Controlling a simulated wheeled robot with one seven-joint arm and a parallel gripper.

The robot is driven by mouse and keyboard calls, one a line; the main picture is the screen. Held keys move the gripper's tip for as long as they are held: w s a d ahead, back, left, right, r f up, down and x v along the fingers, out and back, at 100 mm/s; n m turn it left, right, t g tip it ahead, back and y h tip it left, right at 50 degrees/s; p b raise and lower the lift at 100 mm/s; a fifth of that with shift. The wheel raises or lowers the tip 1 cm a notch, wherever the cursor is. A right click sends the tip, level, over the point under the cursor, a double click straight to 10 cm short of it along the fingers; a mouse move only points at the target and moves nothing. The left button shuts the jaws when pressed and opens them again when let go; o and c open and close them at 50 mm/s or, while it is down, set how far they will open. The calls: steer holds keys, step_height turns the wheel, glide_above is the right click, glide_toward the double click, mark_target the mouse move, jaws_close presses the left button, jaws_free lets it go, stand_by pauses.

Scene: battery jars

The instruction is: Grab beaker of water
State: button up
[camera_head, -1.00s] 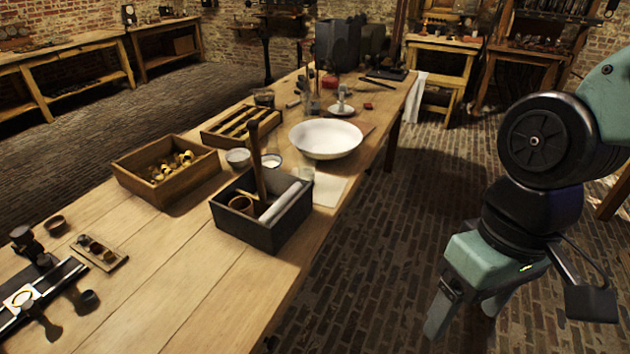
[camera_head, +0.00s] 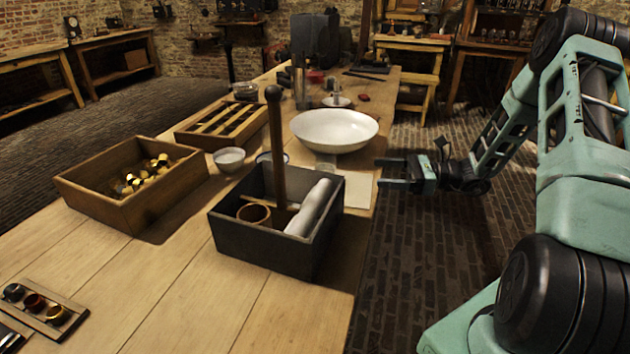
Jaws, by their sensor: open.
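A small clear glass vessel (camera_head: 326,171), perhaps the beaker of water, stands on a pale sheet of paper behind the dark box; its lower part is hidden and I cannot make out its water. My gripper (camera_head: 382,173) is open and empty, its two fingers pointing left at the table's right edge. It is to the right of the glass vessel and apart from it, with the paper (camera_head: 358,190) between them in the picture.
A dark box (camera_head: 264,240) with a tall post and a white roll stands in front of the glass. A wide white bowl (camera_head: 334,130) sits behind it. A wooden crate (camera_head: 95,193), a slotted wooden tray (camera_head: 190,136) and a small bowl (camera_head: 229,158) stand left.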

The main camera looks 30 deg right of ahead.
mark_target(318, 167)
steer(key=x, duration=1.6)
steer(key=shift+w+a+f+p, duration=0.1)
steer(key=shift+w+a+p, duration=0.1)
steer(key=shift+w+p, duration=0.2)
steer(key=c, duration=1.2)
